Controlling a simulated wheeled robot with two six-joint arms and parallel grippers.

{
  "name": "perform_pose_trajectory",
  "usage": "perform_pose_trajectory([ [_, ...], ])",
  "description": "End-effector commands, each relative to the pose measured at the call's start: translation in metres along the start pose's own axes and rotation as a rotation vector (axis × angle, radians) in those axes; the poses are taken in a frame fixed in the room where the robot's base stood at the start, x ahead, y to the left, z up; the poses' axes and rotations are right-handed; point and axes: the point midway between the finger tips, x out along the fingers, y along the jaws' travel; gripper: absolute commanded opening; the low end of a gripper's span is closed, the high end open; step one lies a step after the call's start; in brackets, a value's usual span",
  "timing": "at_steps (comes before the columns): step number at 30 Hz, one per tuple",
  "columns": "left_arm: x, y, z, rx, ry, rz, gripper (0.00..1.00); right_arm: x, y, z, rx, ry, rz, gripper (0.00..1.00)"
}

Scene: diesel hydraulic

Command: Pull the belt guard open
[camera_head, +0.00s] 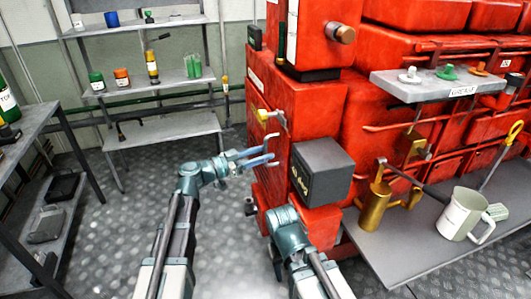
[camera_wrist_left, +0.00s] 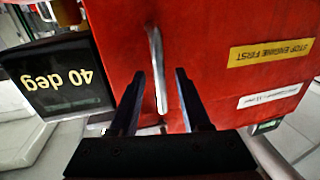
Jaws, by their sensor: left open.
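The belt guard appears to be the red panel with a bar handle; it shows in the left wrist view (camera_wrist_left: 220,30) with a yellow "STOP ENGINE FIRST" label (camera_wrist_left: 271,53). The panel lies flat and looks shut. Its pale metal handle (camera_wrist_left: 157,70) lies between the spread fingers of my left gripper (camera_wrist_left: 158,80), with gaps on both sides. In the head view my left gripper (camera_head: 257,159) is open at the left side of the red engine. My right arm's wrist (camera_head: 284,218) is low in front of the engine; its fingers are hidden.
A dark box marked "40 deg" (camera_head: 321,170) juts out close to the right of my left gripper. A brass can (camera_head: 375,208) and a white jug (camera_head: 460,214) stand on a grey bench at right. Shelves (camera_head: 163,129) stand behind left; the floor between is clear.

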Motion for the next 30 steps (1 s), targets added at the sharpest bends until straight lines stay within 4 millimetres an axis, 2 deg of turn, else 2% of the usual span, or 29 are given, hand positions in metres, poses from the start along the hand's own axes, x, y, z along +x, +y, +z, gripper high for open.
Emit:
perform_pose_trajectory([
  [4,0.0114,-0.0001,0.0000,0.000,0.000,0.000,0.47,0.0000,0.0000,0.0000,0.000,0.000,0.000,0.50],
  [14,0.0141,0.0002,0.0000,0.000,0.000,0.000,0.47,0.0000,0.0000,0.0000,0.000,0.000,0.000,0.50],
  [15,0.0141,0.0002,0.0000,0.000,0.000,0.000,0.45,0.0000,0.0000,0.0000,0.000,0.000,0.000,0.50],
  [23,0.0139,0.0003,0.0000,0.000,0.000,0.000,0.00,0.0000,0.0000,0.0000,0.000,0.000,0.000,0.50],
  [30,0.0139,0.0002,0.0001,0.000,0.000,0.000,0.00,0.0000,0.0000,0.0000,0.000,0.000,0.000,0.50],
])
